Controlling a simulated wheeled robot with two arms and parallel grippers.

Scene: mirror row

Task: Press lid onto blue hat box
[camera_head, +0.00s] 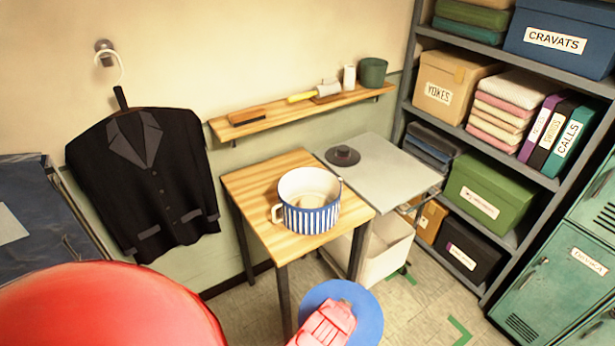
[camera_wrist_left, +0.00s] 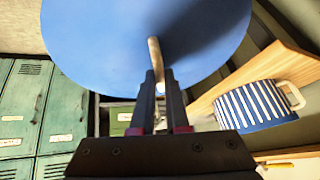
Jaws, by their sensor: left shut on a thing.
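The blue hat box (camera_head: 311,217) is round with blue and white stripes and a light handle on its side. It stands upright and open-topped on the small wooden table (camera_head: 258,178) in the head view, and it also shows in the left wrist view (camera_wrist_left: 256,106). The lid (camera_head: 369,317) is a flat blue disc, apart from the box and nearer to me. My left gripper (camera_head: 325,322) is over the lid in the head view. In the left wrist view, its fingers (camera_wrist_left: 160,78) are shut on the tan handle of the lid (camera_wrist_left: 90,40). My right gripper is not in view.
A grey side table (camera_head: 385,172) with a black round object (camera_head: 343,155) adjoins the wooden table. A wall shelf (camera_head: 290,112) runs behind, a dark jacket (camera_head: 145,180) hangs left. Shelving (camera_head: 490,145) and green lockers (camera_head: 550,285) stand right. Floor is clear beside the lid.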

